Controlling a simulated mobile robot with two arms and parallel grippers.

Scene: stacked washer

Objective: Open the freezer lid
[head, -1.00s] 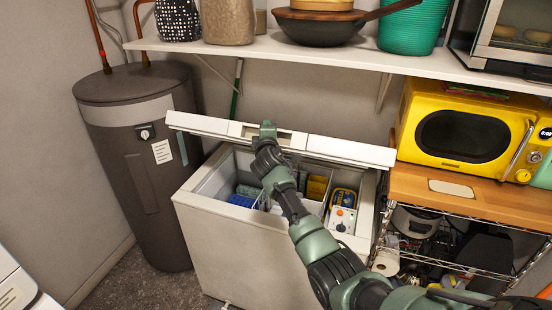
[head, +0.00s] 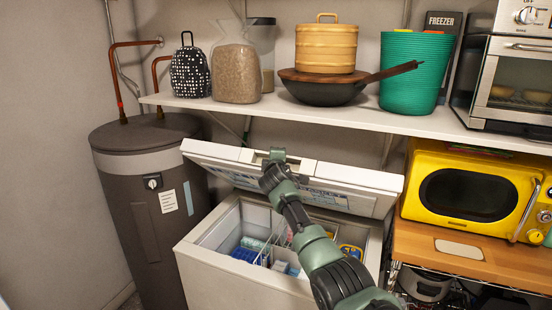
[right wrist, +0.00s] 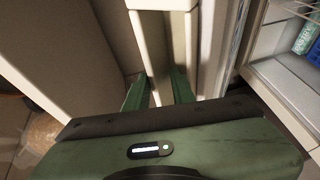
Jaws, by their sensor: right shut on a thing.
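The white chest freezer (head: 215,278) stands against the back wall in the head view. Its lid (head: 345,178) is raised and tilted back, with its inner side partly showing. My right gripper (head: 277,156) is at the handle recess in the middle of the lid's front edge. In the right wrist view the two green fingers (right wrist: 158,92) are on either side of the lid's handle edge (right wrist: 165,50), shut on it. Inside the freezer are blue packs (head: 247,250) and a yellow package (head: 350,255). My left gripper is not in view.
A wall shelf (head: 300,112) with a wok (head: 330,90), a green basket (head: 412,72) and jars hangs above the lid. A dark tank (head: 150,225) stands to the left. A yellow microwave (head: 465,195) sits on a wooden-topped rack to the right.

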